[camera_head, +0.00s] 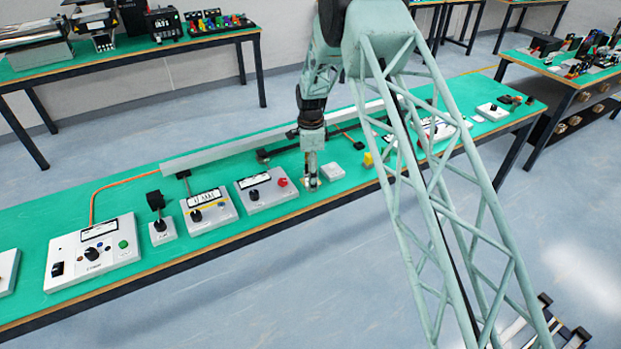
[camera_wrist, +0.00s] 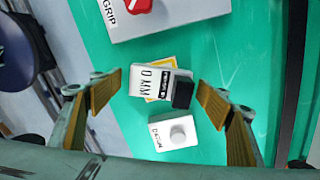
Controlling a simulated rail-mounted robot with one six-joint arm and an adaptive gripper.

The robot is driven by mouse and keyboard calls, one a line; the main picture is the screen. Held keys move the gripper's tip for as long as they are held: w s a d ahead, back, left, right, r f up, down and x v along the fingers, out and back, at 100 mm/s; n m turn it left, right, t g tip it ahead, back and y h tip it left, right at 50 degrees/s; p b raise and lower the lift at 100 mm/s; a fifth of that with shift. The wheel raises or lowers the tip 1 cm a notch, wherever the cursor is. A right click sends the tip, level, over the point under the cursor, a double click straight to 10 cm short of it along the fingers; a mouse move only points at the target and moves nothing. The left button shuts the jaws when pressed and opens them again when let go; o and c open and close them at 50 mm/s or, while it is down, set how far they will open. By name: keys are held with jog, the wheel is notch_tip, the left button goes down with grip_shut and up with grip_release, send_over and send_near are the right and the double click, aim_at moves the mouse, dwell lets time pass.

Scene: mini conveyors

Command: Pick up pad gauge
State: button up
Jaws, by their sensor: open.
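The likely pad gauge (camera_wrist: 150,80) is a small white device with a "0 MM" readout and a black end block. It lies tilted on a small yellow patch on the green table top, near the middle of the wrist view. My gripper (camera_wrist: 158,98) is open, with one tan-padded finger on each side of the gauge and apart from it. In the head view my gripper (camera_head: 311,184) points down just above the table, and the gauge is mostly hidden there.
A small white box with a round knob (camera_wrist: 172,133) sits close beside the gauge. A white panel with a red button (camera_head: 262,190) stands to the left. A yellow block (camera_head: 368,159) is to the right. A long grey rail (camera_head: 235,144) runs along the back.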

dwell(0.3)
jog(key=c, duration=1.1)
jog(key=shift+r, duration=0.15)
jog(key=shift+r+p, duration=0.35)
jog(key=shift+r, duration=1.15)
jog(key=shift+s+r, duration=0.1)
jog(key=shift+r, duration=0.05)
jog(key=s, duration=0.5)
jog(key=s+d+r, duration=0.1)
jog(key=s, duration=0.4)
jog(key=s+p, duration=0.1)
jog(key=s, duration=0.4)
jog(key=shift+s+d+r, duration=0.2)
jog(key=shift+s+d, duration=0.1)
jog(key=shift+d, duration=0.1)
